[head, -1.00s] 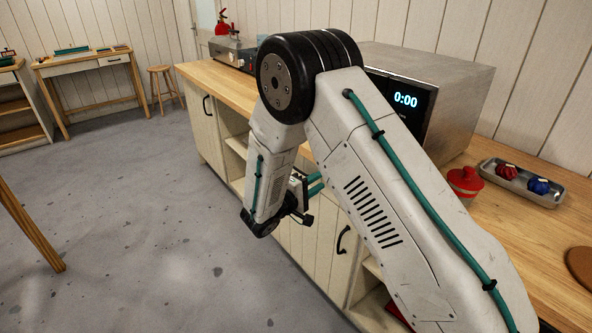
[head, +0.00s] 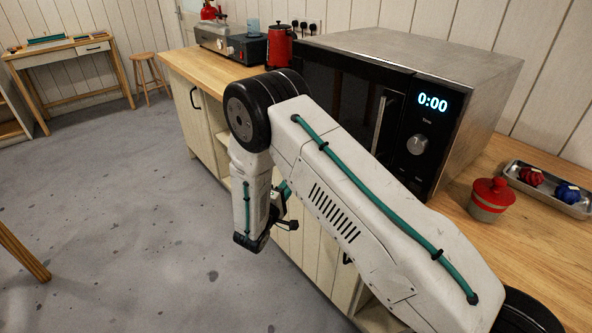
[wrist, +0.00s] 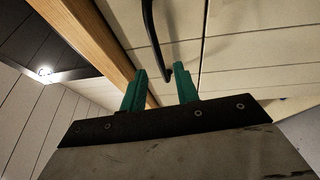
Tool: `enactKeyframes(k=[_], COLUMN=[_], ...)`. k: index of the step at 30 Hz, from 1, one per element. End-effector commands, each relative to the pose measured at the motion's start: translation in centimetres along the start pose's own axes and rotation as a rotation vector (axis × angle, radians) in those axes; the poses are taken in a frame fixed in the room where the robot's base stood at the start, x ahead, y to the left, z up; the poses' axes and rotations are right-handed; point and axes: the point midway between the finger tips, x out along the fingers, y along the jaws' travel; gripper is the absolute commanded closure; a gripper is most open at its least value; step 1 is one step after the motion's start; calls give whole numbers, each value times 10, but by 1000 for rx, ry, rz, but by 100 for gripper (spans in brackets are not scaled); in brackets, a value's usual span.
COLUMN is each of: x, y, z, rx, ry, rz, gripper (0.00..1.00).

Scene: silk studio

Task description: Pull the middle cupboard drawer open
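The wooden cupboard (head: 187,122) has cream plank fronts under a wood worktop. In the head view my gripper (head: 284,192) is beside its front, partly hidden behind my arm. In the wrist view my gripper (wrist: 160,84) is open, its two green fingers apart. A black curved handle (wrist: 152,38) on a cream front (wrist: 182,28) runs down towards the gap between the fingertips. Its lower end shows between them; I see no clear contact. A seam runs right of the handle. I cannot tell from these views which drawer this front belongs to. The front looks shut.
A microwave (head: 460,90) stands on the worktop (head: 190,68), with a red-lidded pot (head: 490,200) and a metal tray (head: 560,197) to its right. A red kettle (head: 279,46) and a stove (head: 215,37) stand further back. The grey floor (head: 130,220) left of the cupboard is clear.

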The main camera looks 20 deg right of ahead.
Motion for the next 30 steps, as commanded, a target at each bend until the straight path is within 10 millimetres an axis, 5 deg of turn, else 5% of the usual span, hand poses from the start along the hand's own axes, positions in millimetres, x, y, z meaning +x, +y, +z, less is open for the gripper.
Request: enactKeyframes(k=[12, 23, 27, 30], x=[60, 68, 68, 68], y=[0, 0, 0, 0], z=[0, 1, 1, 1], rx=[1, 0, 0, 0], ry=[-1, -1, -1, -1], rz=[0, 0, 0, 0], gripper=[69, 69, 100, 100])
